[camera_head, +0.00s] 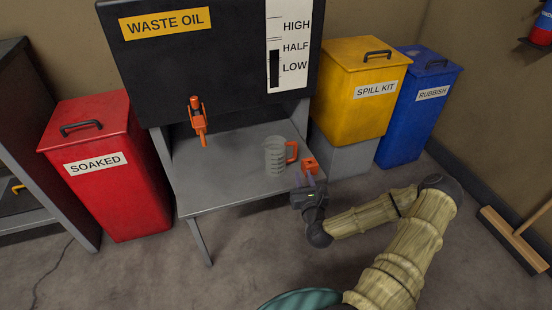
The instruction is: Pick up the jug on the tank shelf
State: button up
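The jug (275,157) is clear grey with markings. It stands upright on the grey tank shelf (225,178), towards the right, with its orange handle (292,152) facing right. My gripper (309,172) is at the shelf's right front edge, just right of the handle, and appears apart from it. An orange block-like piece (310,164) shows at the gripper's tip; I cannot tell whether it is part of the gripper. The fingers are small and partly hidden, so their opening is unclear.
The black waste oil tank (220,70) with an orange tap (198,120) overhangs the shelf. A red soaked bin (105,185) stands left; yellow spill kit (358,100) and blue rubbish (415,120) bins stand right. The shelf's left part is clear.

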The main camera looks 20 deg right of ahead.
aim_at(296, 151)
jog(key=w+b, duration=0.1)
jog(key=w, duration=0.2)
jog(key=w+d, duration=0.1)
jog(key=w, duration=0.2)
jog(key=w+b, duration=0.1)
jog(key=w, duration=0.2)
jog(key=shift+w+d+b, duration=0.2)
jog(key=shift+d+b, duration=0.1)
jog(key=shift+d, duration=0.1)
jog(key=w+b, duration=0.1)
jog(key=w, duration=0.2)
jog(key=w+d+b, duration=0.1)
jog(key=w, duration=0.1)
jog(key=shift+f+b, duration=0.3)
jog(key=shift+b, duration=0.05)
grip_shut()
